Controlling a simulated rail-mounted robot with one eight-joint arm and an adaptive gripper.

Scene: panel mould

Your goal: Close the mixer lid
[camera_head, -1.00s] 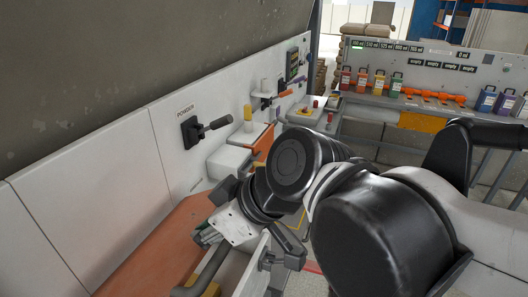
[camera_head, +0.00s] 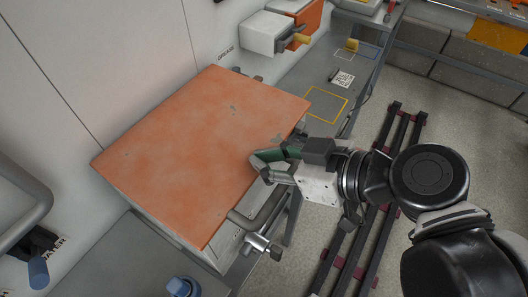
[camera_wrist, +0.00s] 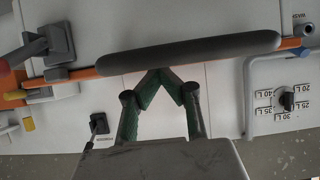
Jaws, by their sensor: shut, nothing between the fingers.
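The mixer lid (camera_head: 200,150) is a flat orange panel. In the head view it lies roughly level over a white box (camera_head: 215,255) against the wall. In the wrist view the lid shows edge-on as a thin orange strip (camera_wrist: 88,71), with a thick grey bar (camera_wrist: 190,53) along it. My gripper (camera_head: 256,166) is at the lid's front edge, near its right half. Its green-padded fingers (camera_wrist: 156,73) meet at the tips, empty, just by the grey bar. I cannot tell whether they touch the bar or lid.
A bent grey pipe handle (camera_head: 35,195) and a blue knob (camera_head: 178,286) are at the lower left. A grey shelf with a yellow-outlined square (camera_head: 320,103) and a white grease dispenser (camera_head: 265,33) lie beyond the lid. Dark rails (camera_head: 375,190) run along the floor at right.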

